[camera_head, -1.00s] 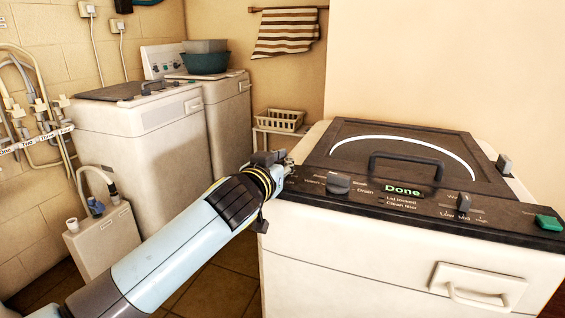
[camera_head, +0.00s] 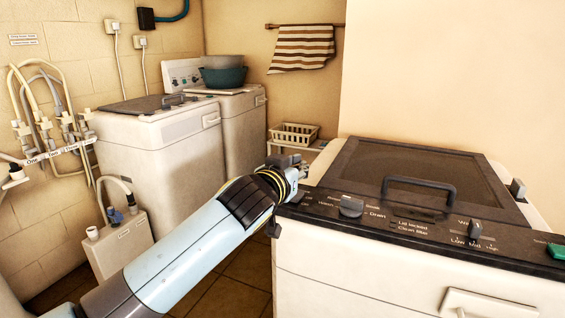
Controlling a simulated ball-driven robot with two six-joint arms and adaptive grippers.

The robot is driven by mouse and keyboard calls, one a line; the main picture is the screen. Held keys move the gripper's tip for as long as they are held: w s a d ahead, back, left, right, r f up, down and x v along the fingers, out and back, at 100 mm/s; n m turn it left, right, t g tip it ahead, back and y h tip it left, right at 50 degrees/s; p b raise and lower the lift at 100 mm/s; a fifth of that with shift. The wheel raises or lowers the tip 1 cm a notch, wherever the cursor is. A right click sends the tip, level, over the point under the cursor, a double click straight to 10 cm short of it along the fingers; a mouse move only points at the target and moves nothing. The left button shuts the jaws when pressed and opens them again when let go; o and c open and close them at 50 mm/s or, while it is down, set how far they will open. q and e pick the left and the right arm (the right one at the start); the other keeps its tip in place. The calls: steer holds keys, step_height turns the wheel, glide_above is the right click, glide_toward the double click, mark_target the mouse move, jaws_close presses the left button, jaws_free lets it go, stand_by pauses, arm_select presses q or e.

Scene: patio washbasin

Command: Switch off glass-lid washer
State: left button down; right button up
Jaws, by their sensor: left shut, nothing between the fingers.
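The glass-lid washer (camera_head: 350,262) stands at the right, its dark see-through lid (camera_head: 425,165) closed. Its black control panel carries a grey knob (camera_head: 351,206), a second knob (camera_head: 475,229) and a green button (camera_head: 557,250) at the right edge. The display area (camera_head: 417,212) is dark, with no text lit. My left gripper (camera_head: 301,170) is at the panel's left end, shut and empty; its tips are small and partly hidden, so I cannot tell whether they touch the panel. My right gripper is out of view.
Two other white washers (camera_head: 152,150) stand at the back left, one bearing a teal basin (camera_head: 223,76). Hoses and taps (camera_head: 50,130) line the left wall. A small grey box (camera_head: 120,246) stands below them. A basket (camera_head: 295,134) sits behind my gripper.

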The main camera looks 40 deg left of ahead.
arm_select(q)
steer(key=r+v, duration=0.1)
steer(key=v, duration=0.6)
steer(key=shift+s+b, duration=0.15)
steer(key=shift+b, duration=0.2)
